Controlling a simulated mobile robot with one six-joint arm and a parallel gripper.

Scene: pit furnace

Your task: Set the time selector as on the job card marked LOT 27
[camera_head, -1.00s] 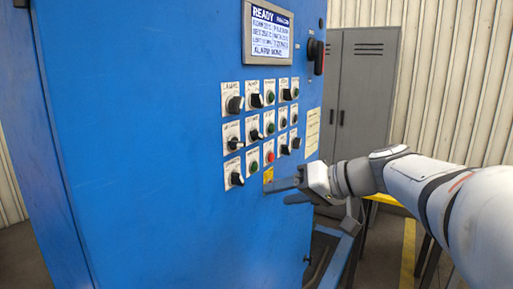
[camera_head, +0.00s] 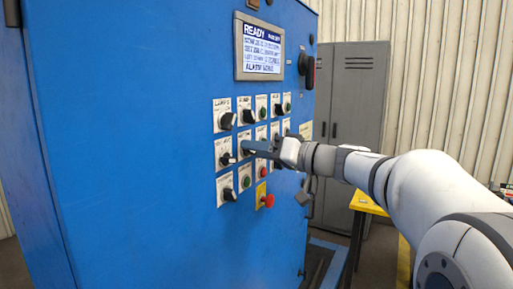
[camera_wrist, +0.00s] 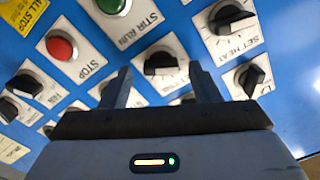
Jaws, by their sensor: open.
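My gripper (camera_head: 246,147) is at the blue cabinet's control panel, its fingers pointing at the middle part of the panel. In the wrist view my gripper (camera_wrist: 162,80) is open, with a black selector knob (camera_wrist: 162,64) on a white plate showing between and beyond its fingers. That plate's label is mostly hidden, so I cannot tell whether it is the time selector. A pale paper sheet (camera_head: 306,130) is at the panel's right edge, partly behind my gripper. I cannot read it or tell whether it is the LOT 27 card.
A SET HEAT knob (camera_wrist: 232,17) and another black knob (camera_wrist: 250,77) sit close beside. A red STOP button (camera_wrist: 60,46) and green STIR RUN button (camera_wrist: 113,4) are near. A red mushroom button (camera_head: 267,201) is below. The display (camera_head: 263,47) reads READY.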

